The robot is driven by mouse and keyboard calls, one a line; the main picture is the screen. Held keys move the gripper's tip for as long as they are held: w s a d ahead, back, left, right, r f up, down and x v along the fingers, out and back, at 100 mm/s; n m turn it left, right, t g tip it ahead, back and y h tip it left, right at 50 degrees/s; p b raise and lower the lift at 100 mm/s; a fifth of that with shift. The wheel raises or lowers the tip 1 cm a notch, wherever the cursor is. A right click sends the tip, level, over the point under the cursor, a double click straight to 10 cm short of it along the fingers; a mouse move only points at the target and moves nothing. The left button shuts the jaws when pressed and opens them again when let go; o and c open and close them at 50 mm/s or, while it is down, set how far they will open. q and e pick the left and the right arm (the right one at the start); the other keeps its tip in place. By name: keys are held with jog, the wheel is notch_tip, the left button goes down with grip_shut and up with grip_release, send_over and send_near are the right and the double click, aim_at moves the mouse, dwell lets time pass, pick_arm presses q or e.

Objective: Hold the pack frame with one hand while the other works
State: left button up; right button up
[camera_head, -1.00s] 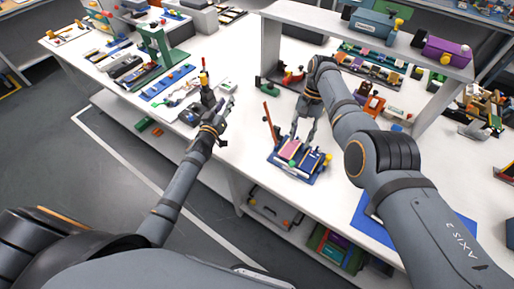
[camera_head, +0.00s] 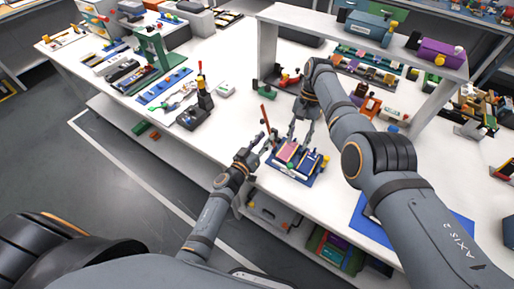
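The pack frame (camera_head: 308,177) is a small blue tray on the white bench near its front edge. A pink pouch cell (camera_head: 288,151) lies in it, with dark and pale parts and a yellow piece at its right side. My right gripper (camera_head: 301,138) reaches down at the frame's back edge, its two fingers apart. I cannot tell whether they touch the frame. My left gripper (camera_head: 266,143) is just left of the frame, its fingers apart and nothing seen between them. A red-orange upright stick (camera_head: 265,116) stands just behind its fingertips.
A black stand with a red and yellow top (camera_head: 204,94) and a blue strip (camera_head: 165,87) lie at the left. A white raised shelf (camera_head: 440,98) stands at the back right. A blue mat (camera_head: 372,227) lies at the right, partly behind my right arm. Bench space left of the frame is clear.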

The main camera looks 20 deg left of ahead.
aim_at(270, 130)
pick_arm(q)
jog(key=x, duration=0.4)
jog(key=shift+w+d, duration=0.1)
jog(key=shift+w, duration=0.15)
grip_shut()
dwell(0.7)
